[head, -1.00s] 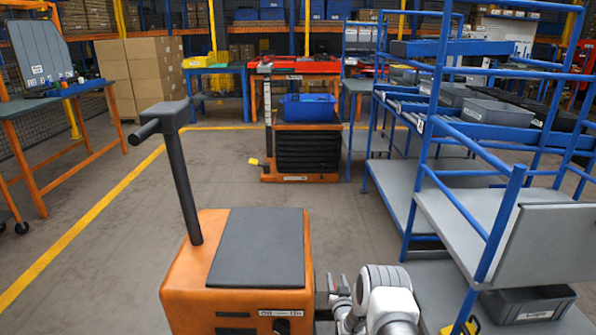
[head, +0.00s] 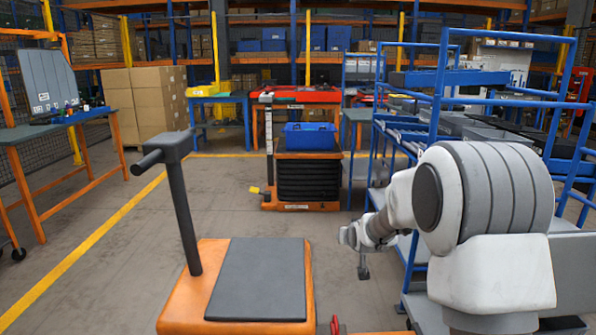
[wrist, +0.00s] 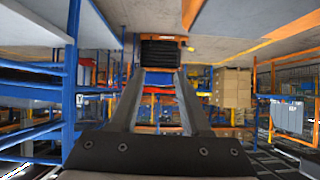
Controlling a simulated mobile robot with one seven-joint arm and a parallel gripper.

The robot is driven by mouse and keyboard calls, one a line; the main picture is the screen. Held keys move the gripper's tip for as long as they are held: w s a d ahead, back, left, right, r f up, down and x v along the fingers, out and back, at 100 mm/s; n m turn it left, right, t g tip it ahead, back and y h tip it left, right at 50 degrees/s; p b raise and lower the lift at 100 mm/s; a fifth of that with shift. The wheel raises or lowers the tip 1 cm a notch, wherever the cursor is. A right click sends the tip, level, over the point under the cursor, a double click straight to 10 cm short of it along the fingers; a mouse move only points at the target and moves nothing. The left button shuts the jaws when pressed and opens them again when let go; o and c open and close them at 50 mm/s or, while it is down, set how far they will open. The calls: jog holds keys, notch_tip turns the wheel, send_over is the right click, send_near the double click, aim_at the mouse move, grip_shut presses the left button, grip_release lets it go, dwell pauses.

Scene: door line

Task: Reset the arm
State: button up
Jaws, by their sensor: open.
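My white and grey arm is raised at the right of the head view, in front of the blue rack. My gripper (head: 363,268) shows small and dark below the wrist, over open floor, pointing down and away. In the wrist view, which is upside down, my gripper (wrist: 158,76) has its two fingers apart with nothing between them. Beyond the fingers are the far lift table and the blue bin.
A blue rack (head: 437,110) with grey bins stands close at right, partly hidden by my arm. A black-bellowed lift table (head: 308,178) with a blue bin (head: 310,136) stands ahead. A workbench (head: 60,122) is at left. Cardboard boxes (head: 150,100) stand behind. Floor at centre left is clear.

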jog(key=s+r+g, duration=0.1)
jog(key=s+r, duration=0.3)
jog(key=s, duration=0.5)
jog(key=s+r+g, duration=0.2)
jog(key=s+r, duration=0.2)
jog(key=s, duration=0.5)
jog(key=s+r+g, duration=0.1)
jog(key=s+r, duration=0.3)
jog(key=s, duration=0.6)
jog(key=s+f+g+p, duration=0.1)
jog(key=s+g, duration=0.1)
jog(key=s, duration=1.3)
notch_tip(320, 180, up, 27)
jog(key=p, duration=2.7)
jog(key=shift+d+p, duration=0.25)
jog(key=shift+p, duration=0.05)
